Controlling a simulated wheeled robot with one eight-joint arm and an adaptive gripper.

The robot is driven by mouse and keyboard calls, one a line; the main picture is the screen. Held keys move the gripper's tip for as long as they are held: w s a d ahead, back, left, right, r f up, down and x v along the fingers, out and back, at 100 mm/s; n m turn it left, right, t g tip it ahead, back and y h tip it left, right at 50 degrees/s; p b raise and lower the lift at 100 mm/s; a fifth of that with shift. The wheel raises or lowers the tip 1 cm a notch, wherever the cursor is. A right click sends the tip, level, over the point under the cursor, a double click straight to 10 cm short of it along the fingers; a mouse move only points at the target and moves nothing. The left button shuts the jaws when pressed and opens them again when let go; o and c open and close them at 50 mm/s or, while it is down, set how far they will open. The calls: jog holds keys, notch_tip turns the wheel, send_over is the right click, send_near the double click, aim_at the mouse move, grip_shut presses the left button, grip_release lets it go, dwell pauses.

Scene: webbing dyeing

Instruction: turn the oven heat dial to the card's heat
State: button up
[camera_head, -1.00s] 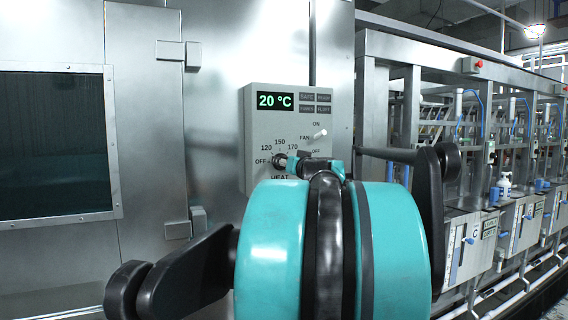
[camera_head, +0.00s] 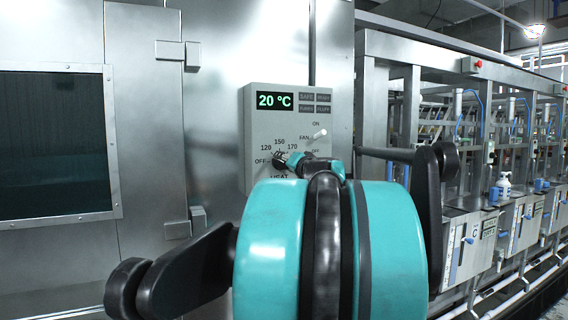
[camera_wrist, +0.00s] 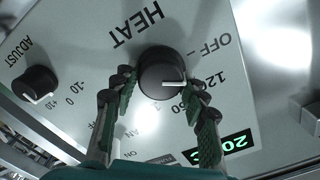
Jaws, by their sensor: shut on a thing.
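The heat dial (camera_wrist: 163,75) is a round black knob with a white pointer line on the grey oven control panel (camera_head: 258,130). In the head view the gripper (camera_head: 288,160) reaches the dial, and my arm hides the lower part of the panel. The green display (camera_head: 274,101) reads 20 °C. I see no heat card in these views.
A fan switch (camera_head: 319,134) sits right of the dial. An adjust dial (camera_wrist: 36,84) is beside the heat dial in the wrist view. The steel oven door (camera_head: 145,130) is at left. A row of dyeing machines (camera_head: 470,240) runs along the right.

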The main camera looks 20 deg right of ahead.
jog(key=m, duration=0.5)
jog(key=shift+f+m, duration=0.1)
jog(key=shift+m, duration=0.2)
jog(key=m, duration=0.5)
jog(key=shift+f+m, duration=0.1)
jog(key=shift+m, duration=0.3)
jog(key=o, duration=1.2)
jog(key=shift+d, duration=0.1)
jog(key=shift+c, duration=0.2)
jog(key=s, duration=1.2)
jog(key=shift+d, duration=0.15)
